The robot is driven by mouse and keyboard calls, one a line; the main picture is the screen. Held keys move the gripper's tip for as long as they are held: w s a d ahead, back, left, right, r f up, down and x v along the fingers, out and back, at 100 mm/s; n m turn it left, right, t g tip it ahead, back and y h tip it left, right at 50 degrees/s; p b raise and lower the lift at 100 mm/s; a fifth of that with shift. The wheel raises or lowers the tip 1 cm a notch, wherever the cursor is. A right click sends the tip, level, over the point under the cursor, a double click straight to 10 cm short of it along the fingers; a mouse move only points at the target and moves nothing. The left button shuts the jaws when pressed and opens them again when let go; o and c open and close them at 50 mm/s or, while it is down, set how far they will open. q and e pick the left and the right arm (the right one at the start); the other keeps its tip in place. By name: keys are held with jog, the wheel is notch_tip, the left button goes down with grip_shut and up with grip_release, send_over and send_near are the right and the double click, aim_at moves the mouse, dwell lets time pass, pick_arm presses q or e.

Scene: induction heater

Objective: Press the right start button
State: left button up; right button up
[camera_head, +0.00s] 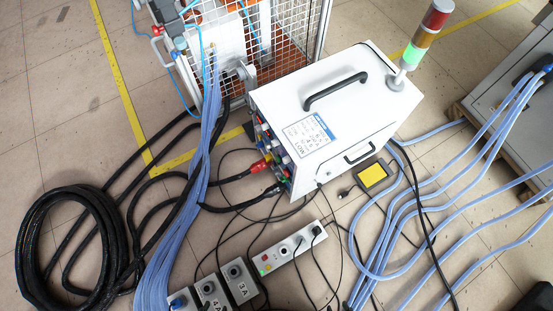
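I cannot tell for sure which control is the right start button. A white heater cabinet (350,90) stands in the middle, with a side panel of small coloured knobs and connectors (268,140) turned to the left. In front of it on the floor lies a pale control strip (287,249) with a small red-orange button, a green button and dark round parts. Grey boxes marked 3A (240,281) and 4A (212,291) with round dark knobs are to its left.
A signal tower (425,38) with its green part bright stands on the cabinet. Black cable coils (30,240), blue hoses (385,240) and a yellow-topped pedal (373,176) clutter the floor. A wire-mesh cage (290,25) is behind. A cut-off dark shape (538,299) is at bottom right.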

jog(key=shift+c, duration=0.4)
grip_shut()
dwell(1.1)
